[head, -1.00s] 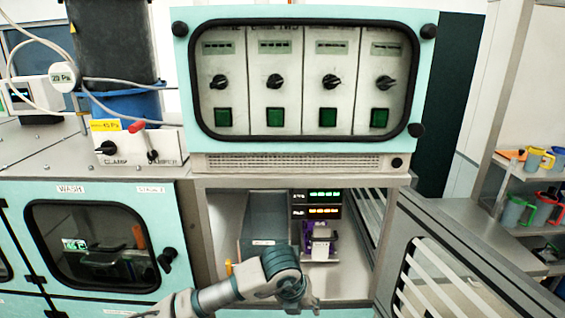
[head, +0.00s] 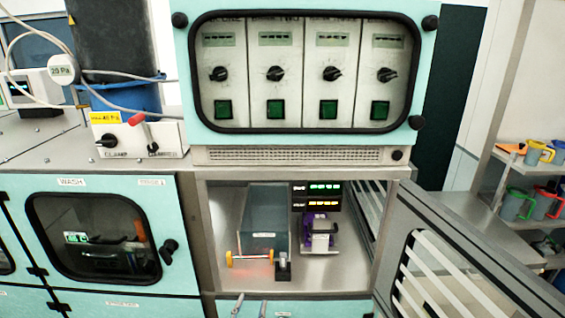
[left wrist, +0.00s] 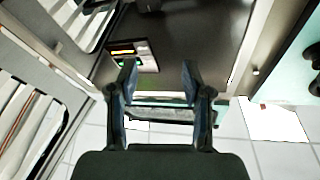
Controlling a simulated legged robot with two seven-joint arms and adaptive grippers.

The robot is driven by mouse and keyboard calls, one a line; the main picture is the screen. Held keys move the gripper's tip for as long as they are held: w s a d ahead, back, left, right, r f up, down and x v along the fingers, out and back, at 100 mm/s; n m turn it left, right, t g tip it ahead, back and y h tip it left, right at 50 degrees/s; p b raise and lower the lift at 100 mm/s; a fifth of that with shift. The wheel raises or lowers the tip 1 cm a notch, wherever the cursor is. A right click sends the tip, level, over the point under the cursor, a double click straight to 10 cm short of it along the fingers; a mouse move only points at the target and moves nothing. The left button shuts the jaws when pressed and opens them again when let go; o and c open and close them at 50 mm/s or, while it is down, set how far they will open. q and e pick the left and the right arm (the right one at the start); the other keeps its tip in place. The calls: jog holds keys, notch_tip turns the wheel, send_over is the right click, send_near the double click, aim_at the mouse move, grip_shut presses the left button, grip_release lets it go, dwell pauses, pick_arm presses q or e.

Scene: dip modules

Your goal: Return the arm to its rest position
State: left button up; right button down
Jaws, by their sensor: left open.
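My left gripper (head: 250,306) shows only as small fingertips at the bottom edge of the head view, in front of and below the open bay (head: 335,275). In the left wrist view its two dark fingers (left wrist: 160,80) are spread apart with nothing between them. The rest of my left arm is out of the head view. My right gripper is in neither view.
The open bay holds a blue-grey block (head: 265,215), a rod with yellow ends (head: 250,257), a purple-and-white device (head: 319,233) and lit displays (head: 317,196). Its slatted door (head: 450,270) stands open at right. The wash door (head: 95,240) is closed at left.

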pick_arm(q)
jog(key=s+a+f+n+g+y, duration=0.2)
jog(key=a+f, duration=0.1)
jog(key=f, duration=0.4)
jog(key=s+a+f+n+g+y, duration=0.1)
jog(key=s+a+f+g+y, duration=0.1)
jog(key=a+f+g, duration=0.3)
jog(key=s+a+f+n+g, duration=0.1)
jog(key=s+a+f+g, duration=0.3)
jog(key=s+f, duration=0.7)
jog(key=s+a+f+g, duration=0.1)
jog(key=s+f+g, duration=0.5)
jog(key=s+f, duration=0.6)
jog(key=s+f+g, duration=0.1)
jog(key=s+f, duration=0.1)
jog(key=f, duration=1)
jog(key=s+f, duration=0.2)
jog(key=f, duration=1)
jog(key=s+a+f+g+b, duration=0.1)
jog(key=s+a+f, duration=0.2)
jog(key=s+f, duration=1.3)
jog(key=shift+s+f+g+y, duration=0.2)
jog(key=shift+s+g+y, duration=0.15)
jog(key=shift+s, duration=0.2)
